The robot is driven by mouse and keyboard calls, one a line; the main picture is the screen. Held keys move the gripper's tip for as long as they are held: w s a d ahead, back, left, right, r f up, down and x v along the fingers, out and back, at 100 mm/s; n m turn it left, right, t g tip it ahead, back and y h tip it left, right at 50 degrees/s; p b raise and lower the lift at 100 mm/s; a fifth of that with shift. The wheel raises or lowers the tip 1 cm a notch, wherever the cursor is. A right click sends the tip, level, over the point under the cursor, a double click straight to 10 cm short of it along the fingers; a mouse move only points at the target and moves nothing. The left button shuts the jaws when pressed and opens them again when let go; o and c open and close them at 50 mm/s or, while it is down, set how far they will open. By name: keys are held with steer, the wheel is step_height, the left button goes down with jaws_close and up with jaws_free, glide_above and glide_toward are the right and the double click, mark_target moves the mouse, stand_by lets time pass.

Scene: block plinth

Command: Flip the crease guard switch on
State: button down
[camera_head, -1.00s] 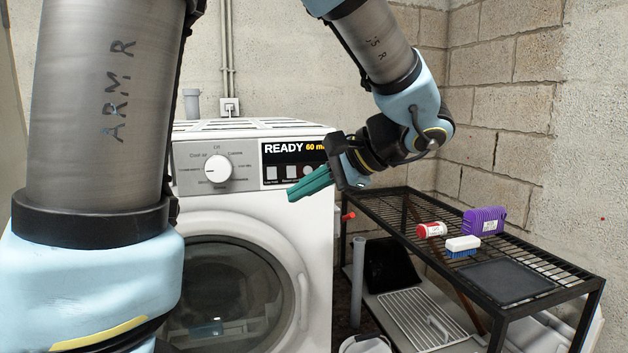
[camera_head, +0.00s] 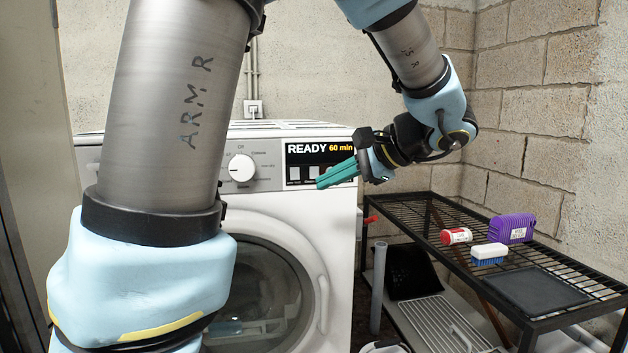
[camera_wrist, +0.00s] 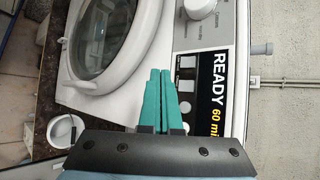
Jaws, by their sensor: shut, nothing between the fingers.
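The white front-loading machine (camera_head: 345,262) stands ahead with its round door (camera_head: 262,290) shut. My gripper (camera_head: 320,184) has teal fingers, shut and empty, pointing left across the lower part of the panel and hiding some switches. In the wrist view the fingertips (camera_wrist: 159,72) lie beside the panel's switches (camera_wrist: 187,62); I cannot tell whether they touch it.
A white dial (camera_head: 241,168) sits left of the panel. A black wire rack (camera_head: 480,250) at right holds a red-and-white can (camera_head: 456,236), a blue-and-white brush (camera_head: 489,253) and a purple container (camera_head: 511,229). A grey pipe (camera_head: 378,288) stands between rack and machine.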

steer(key=shift+w+a+f, duration=0.15)
steer(key=shift+w, duration=0.95)
steer(key=shift+w+a+f, duration=0.1)
steer(key=shift+w+a, duration=0.05)
steer(key=shift+w, duration=0.9)
steer(key=shift+w, duration=0.1)
stand_by(0.3)
steer(key=shift+w, duration=0.3)
steer(key=shift+w+f, duration=0.1)
steer(key=shift+w, duration=0.2)
stand_by(0.5)
steer(key=shift+s, duration=0.1)
steer(key=shift+s, duration=0.65)
steer(key=s, duration=0.5)
steer(key=shift+d+r+p, duration=0.35)
steer(key=shift+r, duration=0.05)
